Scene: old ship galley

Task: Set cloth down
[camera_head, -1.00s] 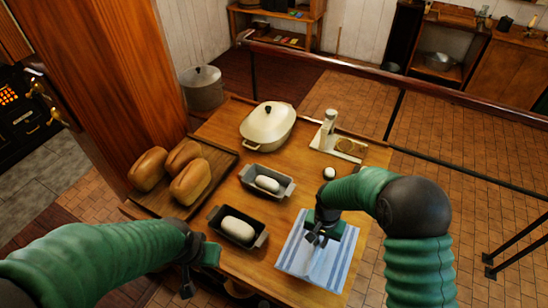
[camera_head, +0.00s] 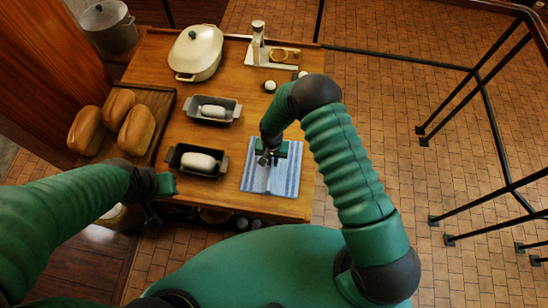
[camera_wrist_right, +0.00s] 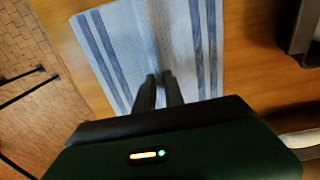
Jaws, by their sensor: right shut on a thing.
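The blue-and-white striped cloth (camera_head: 289,180) lies spread on the wooden table near its right front corner. It also shows in the right wrist view (camera_wrist_right: 118,48), with a raised fold along its middle. My right gripper (camera_head: 266,159) is over the cloth and shut on that fold; its fingertips show in the wrist view (camera_wrist_right: 159,85). Whether the cloth's underside touches the table everywhere is hard to tell. My left gripper (camera_head: 153,216) hangs empty beside the table's front left edge, and its finger gap is not clear.
Two loaf tins with dough (camera_head: 226,110) (camera_head: 172,158) stand left of the cloth. A board (camera_head: 163,97) holds several loaves. A lidded cream pot (camera_head: 196,52), a white scale-like device (camera_head: 258,45) and a small white round thing (camera_head: 270,86) are farther back. Black railings (camera_head: 480,90) stand right.

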